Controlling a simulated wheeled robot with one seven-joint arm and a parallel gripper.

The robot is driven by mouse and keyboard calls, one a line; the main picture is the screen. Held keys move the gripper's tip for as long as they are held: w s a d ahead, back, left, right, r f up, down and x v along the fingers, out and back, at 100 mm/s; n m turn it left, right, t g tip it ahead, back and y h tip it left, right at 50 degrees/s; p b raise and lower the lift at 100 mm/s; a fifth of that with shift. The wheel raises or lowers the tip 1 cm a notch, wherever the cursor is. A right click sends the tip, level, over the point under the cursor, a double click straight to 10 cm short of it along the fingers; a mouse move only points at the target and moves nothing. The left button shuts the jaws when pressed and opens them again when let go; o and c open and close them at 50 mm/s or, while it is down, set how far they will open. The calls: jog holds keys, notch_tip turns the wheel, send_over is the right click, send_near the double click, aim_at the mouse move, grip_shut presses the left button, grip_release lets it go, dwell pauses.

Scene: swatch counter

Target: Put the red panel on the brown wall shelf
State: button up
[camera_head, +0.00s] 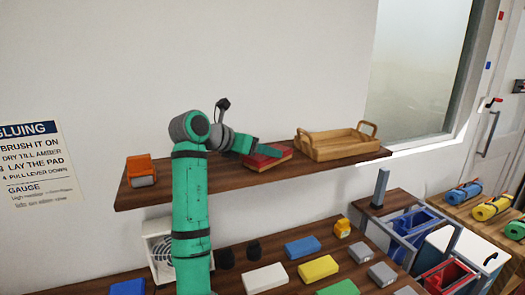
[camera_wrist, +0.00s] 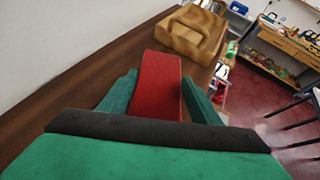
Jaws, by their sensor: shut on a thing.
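The red panel (camera_head: 264,159) is at the brown wall shelf (camera_head: 225,180), between the orange item and the wooden tray. My gripper (camera_head: 268,151) is shut on it. In the wrist view the red panel (camera_wrist: 158,85) lies between my two green fingers (camera_wrist: 158,95), with its far end pointing toward the tray. The brown wall shelf (camera_wrist: 60,85) shows below and to the left of it. The panel looks low over the shelf or touching it; I cannot tell which.
A wooden tray (camera_head: 340,151) with handles stands right of the panel on the shelf, and also shows in the wrist view (camera_wrist: 190,35). An orange and grey item (camera_head: 141,170) stands at the shelf's left end. Several coloured blocks (camera_head: 318,267) lie on the counter below.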

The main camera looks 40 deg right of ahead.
jog(key=shift+s, duration=0.15)
jog(key=o, duration=2)
jog(key=shift+c, duration=0.2)
jog(key=v, duration=1.2)
